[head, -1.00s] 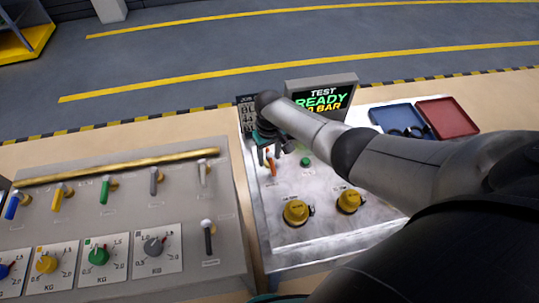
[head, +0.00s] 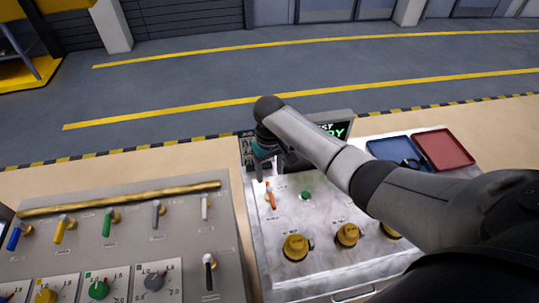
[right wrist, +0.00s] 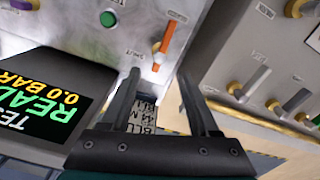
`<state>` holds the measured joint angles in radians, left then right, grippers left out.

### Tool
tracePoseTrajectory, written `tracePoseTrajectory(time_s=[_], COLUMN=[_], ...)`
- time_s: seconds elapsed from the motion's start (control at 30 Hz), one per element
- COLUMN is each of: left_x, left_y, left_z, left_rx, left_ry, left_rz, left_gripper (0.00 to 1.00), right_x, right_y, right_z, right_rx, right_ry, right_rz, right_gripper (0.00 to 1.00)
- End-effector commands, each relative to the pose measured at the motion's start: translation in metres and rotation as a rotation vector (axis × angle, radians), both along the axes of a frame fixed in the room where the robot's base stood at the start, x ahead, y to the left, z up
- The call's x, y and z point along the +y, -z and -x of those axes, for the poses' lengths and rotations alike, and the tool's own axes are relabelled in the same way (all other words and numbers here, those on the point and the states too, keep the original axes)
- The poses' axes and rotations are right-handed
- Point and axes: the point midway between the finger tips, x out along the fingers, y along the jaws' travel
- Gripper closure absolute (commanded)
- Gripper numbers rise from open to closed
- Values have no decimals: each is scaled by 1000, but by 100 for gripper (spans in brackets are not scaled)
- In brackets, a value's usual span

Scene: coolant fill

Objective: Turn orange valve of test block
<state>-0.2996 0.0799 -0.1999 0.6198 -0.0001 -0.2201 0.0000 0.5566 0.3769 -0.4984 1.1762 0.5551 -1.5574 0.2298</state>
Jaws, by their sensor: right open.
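The orange valve (head: 270,195) is a small lever on the pale top of the test block (head: 325,267), near its far left part, and points roughly away from me in the head view. The lever also shows in the right wrist view (right wrist: 165,40), close beyond the fingertips. My right gripper (head: 262,160) hangs above the far left edge of the block, past the valve. In the right wrist view its two dark fingers (right wrist: 160,82) are apart with nothing held between them, and the lever is clear of them. My left gripper is not in view.
A display (right wrist: 40,95) reading "READY" stands at the block's back, partly behind my arm. A green button (head: 305,195) and yellow knobs (head: 296,247) share the block. A grey panel (head: 185,258) with coloured levers is left; blue and red trays (head: 443,150) are right.

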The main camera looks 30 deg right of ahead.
Motion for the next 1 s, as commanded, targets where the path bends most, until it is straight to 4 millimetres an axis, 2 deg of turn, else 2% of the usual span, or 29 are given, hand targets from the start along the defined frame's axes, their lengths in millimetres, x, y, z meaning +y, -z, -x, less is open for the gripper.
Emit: tracePoseTrajectory(time_s=[0.2, 0.4, 1.0], left_x=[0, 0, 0], left_y=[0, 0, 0], left_z=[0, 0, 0], left_rx=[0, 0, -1], left_ry=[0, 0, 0], left_rz=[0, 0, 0], left_gripper=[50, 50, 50], right_x=[0, 0, 0], right_y=[-35, -52, -54], right_z=[-1, 0, 0], right_rx=[-4, -2, 0], right_ry=[0, -1, 0], right_rz=[0, -1, 0], right_gripper=[38, 38, 38])
